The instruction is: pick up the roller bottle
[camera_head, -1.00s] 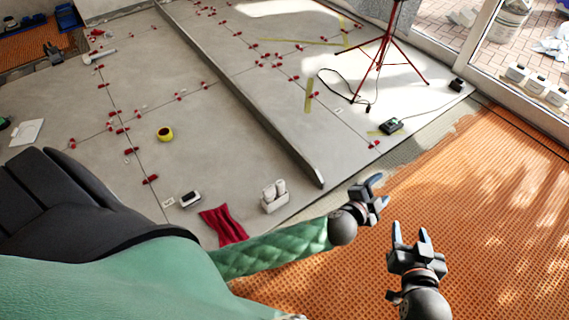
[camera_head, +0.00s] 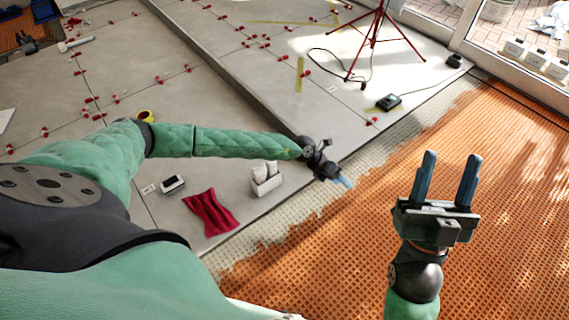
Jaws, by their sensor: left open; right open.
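Two white bottle-like pieces (camera_head: 264,169) stand in a small white holder (camera_head: 267,185) on the grey tiles, left of my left gripper. They are too small to tell for sure which is the roller bottle. My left gripper (camera_head: 345,182) is open and empty, its blue fingertips pointing right and down over the tile edge, apart from the holder. My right gripper (camera_head: 447,162) is open and empty, fingers up, over the orange mat (camera_head: 510,210) at the right.
A red cloth (camera_head: 210,212) and a small white device (camera_head: 173,184) lie left of the holder. A long bar (camera_head: 205,60) crosses the tiles. A red tripod (camera_head: 375,35) and a dark device (camera_head: 389,102) stand farther back.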

